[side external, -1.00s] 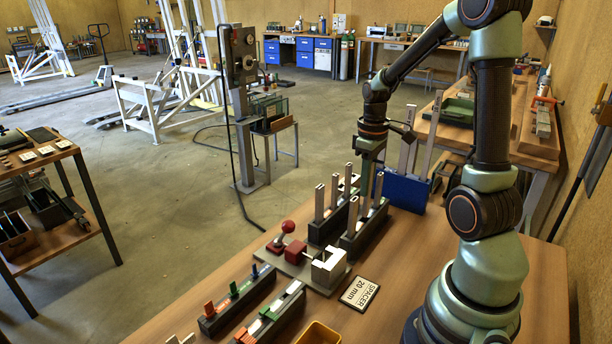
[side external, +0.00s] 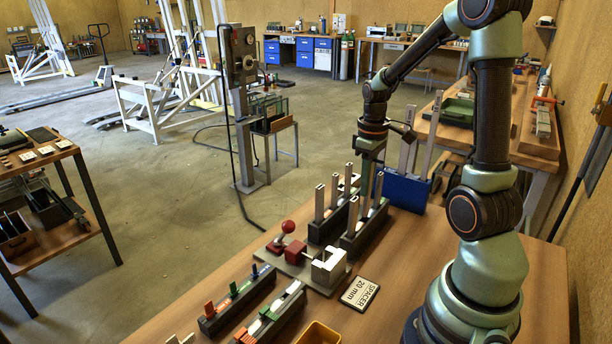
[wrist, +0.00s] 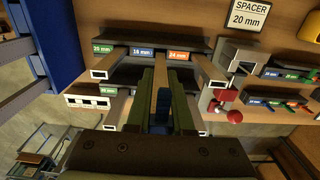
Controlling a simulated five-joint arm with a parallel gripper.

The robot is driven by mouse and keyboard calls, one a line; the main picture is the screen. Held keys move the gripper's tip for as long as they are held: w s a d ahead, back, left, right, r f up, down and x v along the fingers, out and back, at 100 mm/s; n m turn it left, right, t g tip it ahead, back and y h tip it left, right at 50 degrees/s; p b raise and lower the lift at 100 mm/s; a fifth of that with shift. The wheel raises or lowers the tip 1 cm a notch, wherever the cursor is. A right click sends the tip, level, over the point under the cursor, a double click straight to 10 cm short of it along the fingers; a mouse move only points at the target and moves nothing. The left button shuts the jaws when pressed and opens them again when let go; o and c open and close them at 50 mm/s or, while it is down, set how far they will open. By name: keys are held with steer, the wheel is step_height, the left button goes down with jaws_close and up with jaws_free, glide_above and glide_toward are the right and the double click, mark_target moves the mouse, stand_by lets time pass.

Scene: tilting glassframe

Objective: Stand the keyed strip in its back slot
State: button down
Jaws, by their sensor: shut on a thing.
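My gripper (side external: 368,190) points down over the bench, among the upright pale posts. In the wrist view its two green fingers (wrist: 162,98) are close together, shut on a narrow strip with a blue part (wrist: 159,110) showing between them. I take this to be the keyed strip; its lower end is hidden by the fingers. Two dark slotted racks stand under the gripper, a front one (side external: 364,234) and a back one (side external: 327,229). Whether the strip's foot is inside a slot cannot be told. Labels reading 20 mm (wrist: 102,48), 18 mm (wrist: 142,51) and 24 mm (wrist: 179,56) mark one rack.
Close by are a grey plate with a red-knobbed lever (side external: 285,229) and white block (side external: 328,267), a spacer card (side external: 361,293), and a blue holder (side external: 402,193) with tall uprights. Small trays of coloured pieces (side external: 238,300) and a yellow bin (side external: 318,333) lie in front.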

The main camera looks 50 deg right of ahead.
mark_target(365, 204)
steer(key=shift+f, duration=3.1)
steer(key=c, duration=0.7)
jaws_free()
step_height(365, 204, up, 12)
steer(key=shift+r, duration=0.1)
steer(key=a+r+t, duration=0.2)
steer(key=a, duration=0.5)
steer(key=a+r+t, duration=0.1)
steer(key=a, duration=0.6)
steer(key=a+r+t, duration=0.2)
steer(key=a, duration=0.5)
steer(key=shift+w+r+t, duration=0.1)
steer(key=shift+r+t, duration=0.2)
steer(key=shift+r, duration=0.05)
